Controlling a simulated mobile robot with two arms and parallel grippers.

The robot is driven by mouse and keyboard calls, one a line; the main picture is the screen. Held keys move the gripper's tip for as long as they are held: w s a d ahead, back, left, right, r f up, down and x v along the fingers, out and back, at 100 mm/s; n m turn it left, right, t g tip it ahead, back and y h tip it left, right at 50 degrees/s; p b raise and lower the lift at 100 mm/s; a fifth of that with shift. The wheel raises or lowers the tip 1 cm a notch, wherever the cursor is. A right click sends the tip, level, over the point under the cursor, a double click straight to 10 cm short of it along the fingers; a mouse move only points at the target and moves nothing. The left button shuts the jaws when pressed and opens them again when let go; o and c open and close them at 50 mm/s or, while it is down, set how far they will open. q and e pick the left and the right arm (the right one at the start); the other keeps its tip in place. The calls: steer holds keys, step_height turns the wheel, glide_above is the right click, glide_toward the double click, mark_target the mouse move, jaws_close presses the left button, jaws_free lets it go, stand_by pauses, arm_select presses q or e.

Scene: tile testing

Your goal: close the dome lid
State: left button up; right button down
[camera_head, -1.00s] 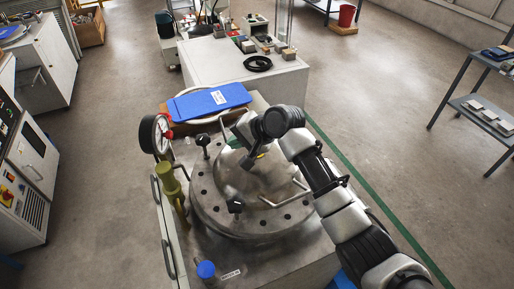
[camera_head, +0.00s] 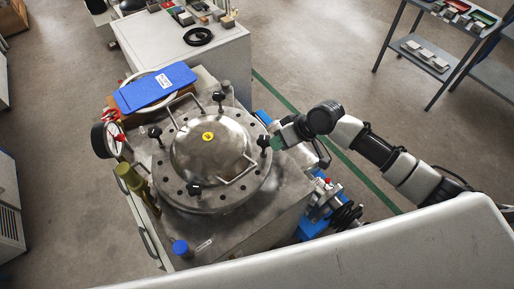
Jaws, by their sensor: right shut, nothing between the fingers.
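The dome lid (camera_head: 190,152) is a steel dome with a yellow round mark on top. It lies level on the round bolted flange (camera_head: 218,199), and I see no gap between them from above. Bar handles stand at its far and near right sides. Several black clamp knobs (camera_head: 195,188) stand around the rim. My right gripper (camera_head: 276,142) is shut and empty at the right rim, close beside the right-hand knob (camera_head: 263,141); I cannot tell whether they touch. My left gripper is not in view.
A pressure gauge (camera_head: 103,140), a brass valve (camera_head: 130,178) and a blue-capped fitting (camera_head: 181,248) stand along the left and near sides. A blue binder (camera_head: 156,87) lies behind the lid. Blue-based equipment (camera_head: 330,202) sits at the right.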

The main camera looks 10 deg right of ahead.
steer(key=p+x, duration=0.1)
steer(key=x, duration=0.8)
steer(key=shift+w+a+f, duration=0.15)
steer(key=shift+a, duration=0.05)
